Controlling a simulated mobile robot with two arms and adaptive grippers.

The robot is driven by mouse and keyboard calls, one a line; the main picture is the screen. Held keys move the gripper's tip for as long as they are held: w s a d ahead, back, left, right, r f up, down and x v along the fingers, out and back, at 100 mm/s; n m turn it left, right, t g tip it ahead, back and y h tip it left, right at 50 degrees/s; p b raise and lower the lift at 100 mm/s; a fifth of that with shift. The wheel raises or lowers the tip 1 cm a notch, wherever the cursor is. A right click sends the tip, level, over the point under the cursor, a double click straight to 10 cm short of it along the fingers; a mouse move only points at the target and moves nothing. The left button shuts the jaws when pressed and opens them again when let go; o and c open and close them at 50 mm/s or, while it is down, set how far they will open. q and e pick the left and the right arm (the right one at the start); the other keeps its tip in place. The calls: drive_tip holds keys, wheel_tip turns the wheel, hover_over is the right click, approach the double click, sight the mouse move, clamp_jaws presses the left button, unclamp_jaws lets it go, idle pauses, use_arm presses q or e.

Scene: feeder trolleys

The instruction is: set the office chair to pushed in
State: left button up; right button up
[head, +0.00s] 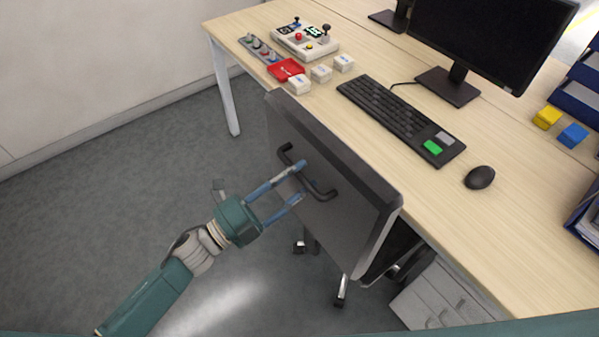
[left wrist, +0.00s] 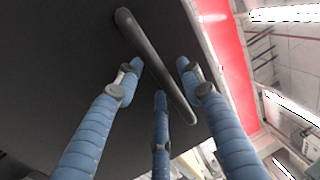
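The office chair (head: 345,205) stands at the desk's near edge, its dark grey backrest towards me. Its base is partly hidden and its seat is mostly hidden behind the backrest. A black bar handle (head: 318,188) sits on the backrest; it also shows in the left wrist view (left wrist: 155,62). My left gripper (head: 301,181) is at this handle with its blue fingers apart. In the left wrist view the fingers (left wrist: 160,78) lie on both sides of the bar, not closed on it. I cannot tell whether any finger touches it. My right gripper is not in view.
The desk (head: 520,210) carries a keyboard (head: 400,118), mouse (head: 480,177), monitor (head: 490,40), white blocks (head: 321,73) and a control box (head: 305,41). A drawer unit (head: 435,300) stands under the desk, right of the chair. Carpet (head: 110,210) at left is clear.

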use_arm(q)
drive_tip(key=v, duration=1.1)
drive_tip(key=shift+a, duration=0.15)
